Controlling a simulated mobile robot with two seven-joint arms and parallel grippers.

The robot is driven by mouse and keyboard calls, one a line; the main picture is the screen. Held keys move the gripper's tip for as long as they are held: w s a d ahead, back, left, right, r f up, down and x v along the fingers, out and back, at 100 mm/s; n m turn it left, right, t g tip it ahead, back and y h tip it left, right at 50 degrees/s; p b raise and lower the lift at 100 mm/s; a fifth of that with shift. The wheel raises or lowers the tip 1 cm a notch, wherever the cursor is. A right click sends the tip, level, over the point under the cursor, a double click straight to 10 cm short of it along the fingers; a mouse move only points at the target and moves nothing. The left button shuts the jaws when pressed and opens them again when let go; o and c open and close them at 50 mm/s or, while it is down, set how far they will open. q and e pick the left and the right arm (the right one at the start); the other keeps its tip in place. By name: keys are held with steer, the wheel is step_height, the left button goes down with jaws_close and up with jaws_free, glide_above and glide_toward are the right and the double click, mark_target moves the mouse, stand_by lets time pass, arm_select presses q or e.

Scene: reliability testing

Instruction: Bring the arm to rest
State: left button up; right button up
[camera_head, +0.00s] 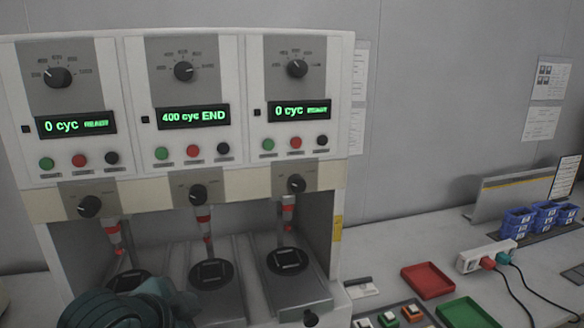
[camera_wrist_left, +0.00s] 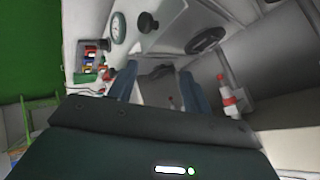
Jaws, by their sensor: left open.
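My left arm (camera_head: 130,308) shows as a dark teal shape at the bottom left of the head view, in front of the left station of the white test machine (camera_head: 220,175). Its fingertips cannot be made out there. In the left wrist view my left gripper (camera_wrist_left: 160,88) has its two blue-grey fingers apart, with nothing seen held between them. A red and white plunger (camera_wrist_left: 231,100) is to the right of the fingers, and a dark ring (camera_wrist_left: 205,40) is above right. My right gripper is in neither view.
The machine's left display (camera_head: 75,124) reads 0 cyc READY, the middle display (camera_head: 193,116) 400 cyc END, the right display (camera_head: 299,110) 0 cyc. A red tray (camera_head: 428,280), a green tray (camera_head: 466,313), a power strip (camera_head: 485,255) and blue bins (camera_head: 540,216) stand at the right.

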arm_select(q)
steer(key=s+a+f+n+g+y, duration=0.1)
steer(key=s+a+f+n+g, duration=0.3)
steer(key=s+f, duration=0.6)
steer(key=s+a+f+n+g+y, duration=0.1)
steer(key=s+a+f+n, duration=0.1)
steer(key=s+f+n, duration=0.65)
steer(key=w+d+f+m+t+h, duration=0.2)
steer(key=w+d+f+m+t, duration=0.2)
steer(key=f, duration=0.5)
steer(key=shift+d+t, duration=1.15)
steer(key=shift+t, duration=0.15)
steer(key=shift+f, duration=0.1)
